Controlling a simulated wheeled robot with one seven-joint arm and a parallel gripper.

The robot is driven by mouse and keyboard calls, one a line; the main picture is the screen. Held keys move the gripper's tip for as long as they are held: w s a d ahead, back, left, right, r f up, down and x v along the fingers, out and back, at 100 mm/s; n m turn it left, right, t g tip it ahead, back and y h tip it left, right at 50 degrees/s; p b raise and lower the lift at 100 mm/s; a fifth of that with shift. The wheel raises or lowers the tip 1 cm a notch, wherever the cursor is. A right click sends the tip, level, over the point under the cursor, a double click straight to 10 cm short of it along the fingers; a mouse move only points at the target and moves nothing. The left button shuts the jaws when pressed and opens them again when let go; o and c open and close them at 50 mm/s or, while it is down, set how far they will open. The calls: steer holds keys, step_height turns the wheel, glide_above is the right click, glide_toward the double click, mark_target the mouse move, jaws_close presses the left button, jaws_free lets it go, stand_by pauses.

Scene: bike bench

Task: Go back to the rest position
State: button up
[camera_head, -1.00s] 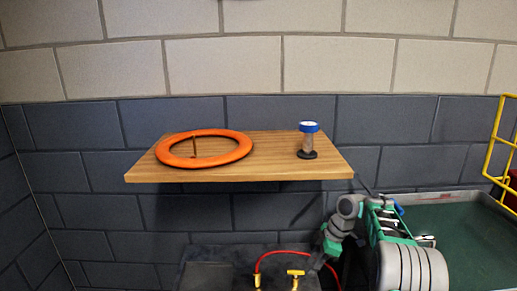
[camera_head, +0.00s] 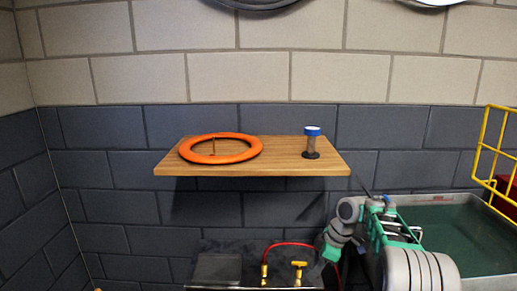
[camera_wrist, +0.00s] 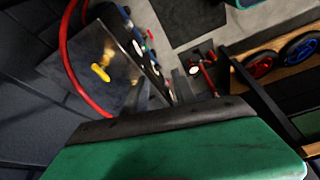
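My arm (camera_head: 345,232), grey with green parts, is folded at the lower right of the head view, in front of the green-floored tray. It is below and to the right of the wooden shelf and apart from it. In the wrist view a broad green surface (camera_wrist: 175,150) with a dark edge fills the bottom.
The wooden shelf (camera_head: 280,167) carries an orange ring (camera_head: 250,153) and a blue-capped jar (camera_head: 311,145). Below it are brass fittings (camera_head: 299,272) and a red hose (camera_head: 288,244). A grey-rimmed tray (camera_head: 455,197) and yellow wire rack (camera_head: 485,155) stand right. Wheels (camera_wrist: 300,47) show in the wrist view.

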steer(key=s+a+r+m+t+h+p, duration=0.1)
steer(key=s+a+r+m+p, duration=0.3)
steer(key=s+r, duration=0.45)
steer(key=s+a+r+m+t+h+p, duration=0.15)
steer(key=s+r+m+p, duration=0.4)
steer(key=r, duration=0.55)
steer(key=s+d+r+m+h+p, duration=0.1)
steer(key=s+d+m+p, duration=0.2)
steer(key=s, duration=1)
steer(key=shift+s+r+m+h+p, duration=0.25)
steer(key=shift+s+m+h+p, duration=0.1)
steer(key=shift+m+p, duration=0.8)
steer(key=shift+d, duration=0.15)
